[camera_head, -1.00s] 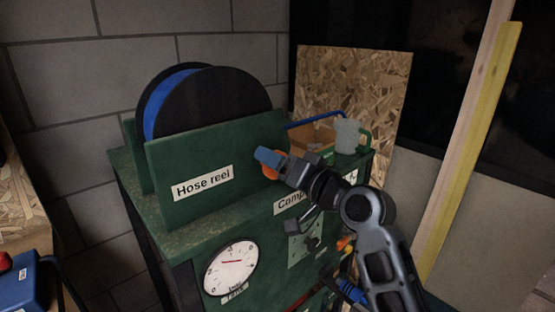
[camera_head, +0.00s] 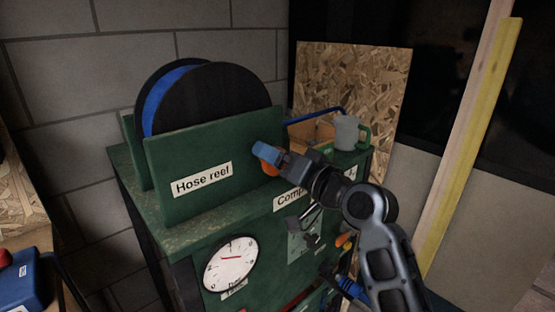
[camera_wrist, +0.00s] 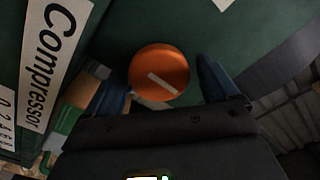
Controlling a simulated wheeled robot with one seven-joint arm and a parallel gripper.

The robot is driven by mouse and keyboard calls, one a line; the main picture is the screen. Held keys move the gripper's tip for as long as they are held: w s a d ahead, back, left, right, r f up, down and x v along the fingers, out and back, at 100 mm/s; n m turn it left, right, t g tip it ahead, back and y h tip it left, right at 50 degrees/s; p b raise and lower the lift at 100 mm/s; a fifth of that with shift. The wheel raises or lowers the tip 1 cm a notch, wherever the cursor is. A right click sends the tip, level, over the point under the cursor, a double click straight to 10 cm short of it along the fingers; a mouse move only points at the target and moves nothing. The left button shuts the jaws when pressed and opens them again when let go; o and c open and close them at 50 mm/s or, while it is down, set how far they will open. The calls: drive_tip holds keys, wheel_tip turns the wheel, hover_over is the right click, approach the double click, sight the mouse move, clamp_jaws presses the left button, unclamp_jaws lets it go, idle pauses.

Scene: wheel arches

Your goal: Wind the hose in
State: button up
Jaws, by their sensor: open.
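The hose reel (camera_head: 220,98) is a black drum with blue hose wound on it, standing behind a green panel (camera_head: 165,160) labelled "Hose reel". An orange round knob (camera_head: 271,168) sits at the panel's right end, partly hidden by my gripper (camera_head: 266,155). In the wrist view the orange knob (camera_wrist: 158,68) bears a pale stripe and lies between the two blue fingers of my gripper (camera_wrist: 162,88), a gap showing at its right side. My gripper is open; I cannot tell whether a finger touches the knob.
Below are a "Compressor" label (camera_wrist: 52,55), a round white gauge (camera_head: 230,263) and small controls on the green cabinet front. A grey watering can (camera_head: 347,134) and a cardboard box stand behind my gripper. A blue case (camera_head: 25,285) is at lower left.

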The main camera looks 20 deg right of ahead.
drive_tip(key=b+v, duration=0.1)
drive_tip(key=v, duration=0.6)
drive_tip(key=shift+s, duration=0.15)
drive_tip(key=s+f+g+h, duration=0.1)
drive_tip(key=s+f+h, duration=0.4)
drive_tip(key=s+f, duration=1.3)
drive_tip(key=s+a+r+n, duration=0.1)
drive_tip(key=s+n, duration=0.1)
drive_tip(key=s, duration=1)
drive_tip(key=s+a+r+n+g, duration=0.1)
drive_tip(key=s+r+n, duration=0.1)
drive_tip(key=s, duration=1.1)
drive_tip(key=shift+a+h, duration=0.3)
